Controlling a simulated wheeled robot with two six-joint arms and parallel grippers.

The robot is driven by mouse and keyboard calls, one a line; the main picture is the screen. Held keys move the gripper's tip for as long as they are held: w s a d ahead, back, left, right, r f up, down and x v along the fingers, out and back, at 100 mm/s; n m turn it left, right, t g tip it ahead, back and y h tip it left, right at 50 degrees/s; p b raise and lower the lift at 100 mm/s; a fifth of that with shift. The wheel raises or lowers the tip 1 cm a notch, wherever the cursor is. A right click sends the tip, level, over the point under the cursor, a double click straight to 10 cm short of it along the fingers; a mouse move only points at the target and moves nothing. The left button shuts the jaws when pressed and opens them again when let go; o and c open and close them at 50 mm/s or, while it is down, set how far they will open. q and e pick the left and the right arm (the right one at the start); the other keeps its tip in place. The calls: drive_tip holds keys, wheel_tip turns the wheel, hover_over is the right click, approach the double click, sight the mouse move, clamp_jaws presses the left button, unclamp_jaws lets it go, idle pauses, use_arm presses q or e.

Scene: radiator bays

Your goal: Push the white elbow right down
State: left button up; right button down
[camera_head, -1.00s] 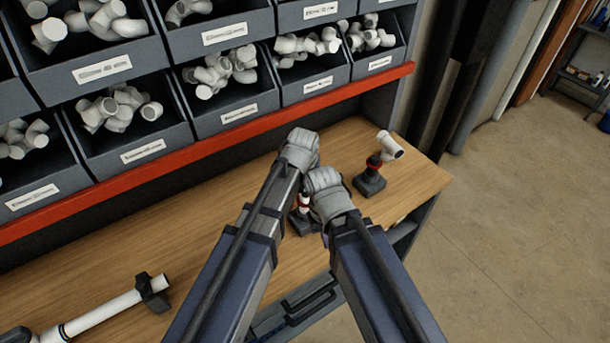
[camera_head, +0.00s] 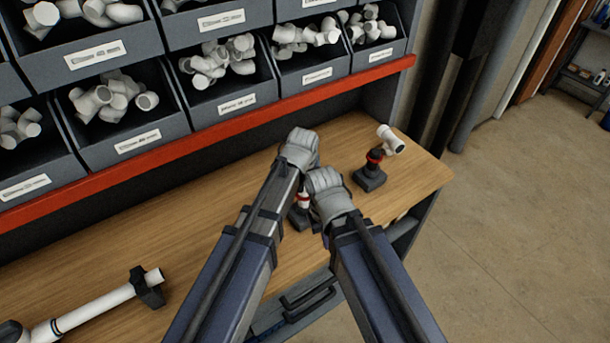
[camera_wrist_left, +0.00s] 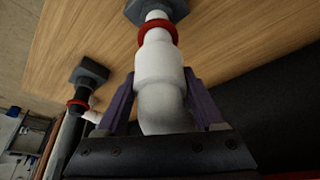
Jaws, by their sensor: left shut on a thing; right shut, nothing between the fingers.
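The white elbow (camera_wrist_left: 161,85) sits on the end of a short pipe with a red ring (camera_wrist_left: 158,27), standing on a dark base block (camera_wrist_left: 160,8). In the left wrist view my left gripper (camera_wrist_left: 160,108) has one finger on each side of the elbow and is shut on it. In the head view my left gripper (camera_head: 298,150) hides the elbow; the dark base (camera_head: 299,219) and red ring show between my arms. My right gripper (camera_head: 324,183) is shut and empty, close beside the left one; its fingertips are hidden.
A second stand (camera_head: 370,178) with a white fitting (camera_head: 390,140) is to the right on the wooden bench (camera_head: 225,205). A white pipe (camera_head: 95,305) in a dark holder lies at lower left. Bins of fittings (camera_head: 125,140) and a red rail (camera_head: 170,143) line the back.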

sight(304, 180)
use_arm(q)
drive_tip(key=shift+f, duration=0.2)
drive_tip(key=shift+f+b, duration=1.7)
drive_tip(key=shift+b, duration=0.25)
drive_tip(key=shift+f+b, duration=1.05)
drive_tip(key=shift+f, duration=0.05)
drive_tip(key=o, duration=1.6)
drive_tip(key=shift+r, duration=0.1)
drive_tip(key=p+v, duration=0.7)
drive_tip(key=v, duration=0.1)
drive_tip(key=shift+w, duration=0.1)
